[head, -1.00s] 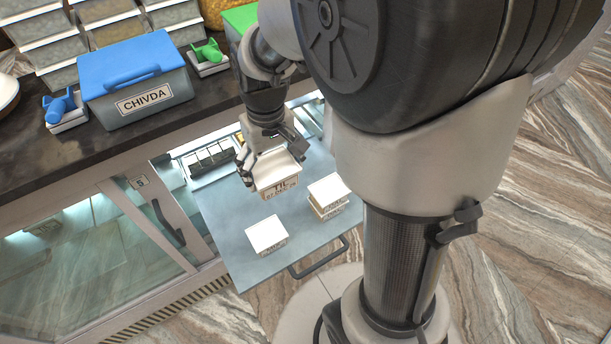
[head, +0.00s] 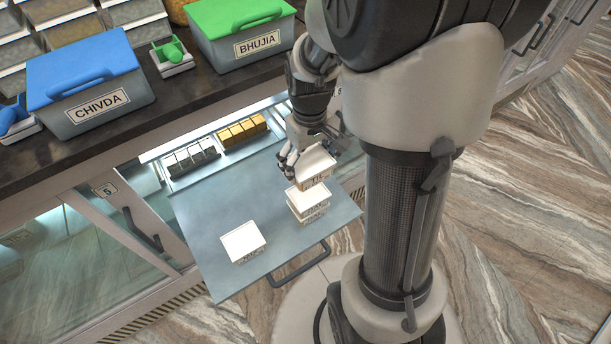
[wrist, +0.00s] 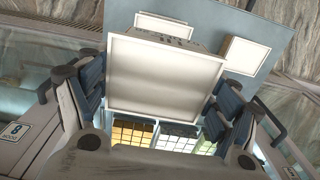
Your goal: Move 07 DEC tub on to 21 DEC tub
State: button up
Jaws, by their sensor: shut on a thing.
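My gripper (head: 312,152) is shut on a white-lidded tub (head: 318,172) marked TIL. It holds the tub level, above and behind a two-tub stack (head: 309,200) on the pulled-out grey shelf (head: 205,215). From the head view I cannot tell the exact gap to the stack. A single white-lidded tub (head: 243,242) sits apart at the front left. The date labels are too small to read now. In the wrist view the held tub's lid (wrist: 165,75) fills the middle between my fingers, the stack (wrist: 163,24) partly shows beyond it, and the single tub (wrist: 245,54) is right.
Yellow boxes (head: 243,130) and grey boxes (head: 190,157) sit in the lit cabinet behind the shelf. The CHIVDA box (head: 90,90) and BHUJIA box (head: 240,35) stand on the dark counter. A handle (head: 300,268) runs along the shelf's front edge. The shelf's left part is bare.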

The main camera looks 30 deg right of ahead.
jog(key=shift+f+b, duration=1)
jog(key=shift+f, duration=2.9)
jog(key=shift+f+b, duration=0.45)
jog(key=shift+f, duration=0.15)
jog(key=o, duration=1.1)
